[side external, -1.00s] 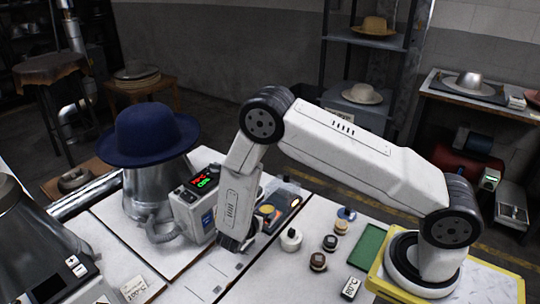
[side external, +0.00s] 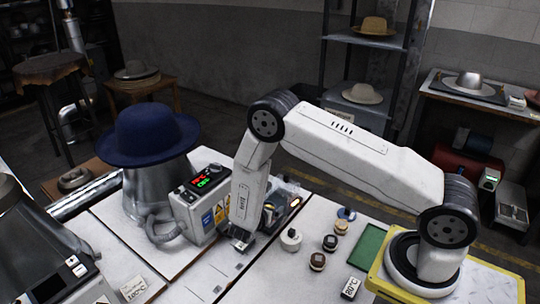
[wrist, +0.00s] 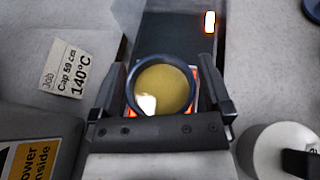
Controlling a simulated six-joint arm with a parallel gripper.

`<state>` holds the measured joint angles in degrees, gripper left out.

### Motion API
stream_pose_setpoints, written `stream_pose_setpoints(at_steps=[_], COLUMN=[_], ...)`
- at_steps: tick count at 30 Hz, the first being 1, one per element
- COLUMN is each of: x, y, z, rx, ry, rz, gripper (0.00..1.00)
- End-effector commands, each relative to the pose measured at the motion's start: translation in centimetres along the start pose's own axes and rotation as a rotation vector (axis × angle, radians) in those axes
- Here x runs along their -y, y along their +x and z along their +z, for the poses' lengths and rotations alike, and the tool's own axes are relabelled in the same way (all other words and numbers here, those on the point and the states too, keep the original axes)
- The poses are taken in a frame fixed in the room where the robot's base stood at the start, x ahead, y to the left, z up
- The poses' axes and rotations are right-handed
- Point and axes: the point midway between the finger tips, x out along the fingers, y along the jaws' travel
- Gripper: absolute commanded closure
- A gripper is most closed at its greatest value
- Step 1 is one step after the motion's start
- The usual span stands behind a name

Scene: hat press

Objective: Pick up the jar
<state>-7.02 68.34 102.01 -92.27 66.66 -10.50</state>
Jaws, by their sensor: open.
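A round open jar (wrist: 163,90) with a dark blue rim and glossy yellow contents shows in the wrist view. It lies between the two fingers of my gripper (wrist: 166,88), which are open, one on each side of it. I cannot tell whether either finger touches it. Orange-red marking shows around the jar's lower edge. In the side external view my gripper (side external: 240,238) is low over the worktop beside the control box, and my arm mostly hides the jar.
The control box (side external: 201,212) stands close left of my gripper. A white pot with a dark knob (side external: 291,240) and several small containers (side external: 330,243) stand to the right. A dark panel with an orange light (wrist: 209,22) lies beyond the jar. A job card (wrist: 67,68) lies left.

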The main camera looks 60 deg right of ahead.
Motion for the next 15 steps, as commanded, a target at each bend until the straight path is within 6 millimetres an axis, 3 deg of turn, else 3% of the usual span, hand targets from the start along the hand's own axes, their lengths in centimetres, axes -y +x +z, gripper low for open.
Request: stream_pose_setpoints(at_steps=[11,12,15], x=[-0.03,-0.03,-0.03], y=[-0.05,-0.05,-0.05], z=[0.01,0.01,0.02], rx=[0.0,0.0,0.0], ry=[0.0,0.0,0.0], rz=[0.001,0.001,0.0], gripper=[0.0,0.06,0.38])
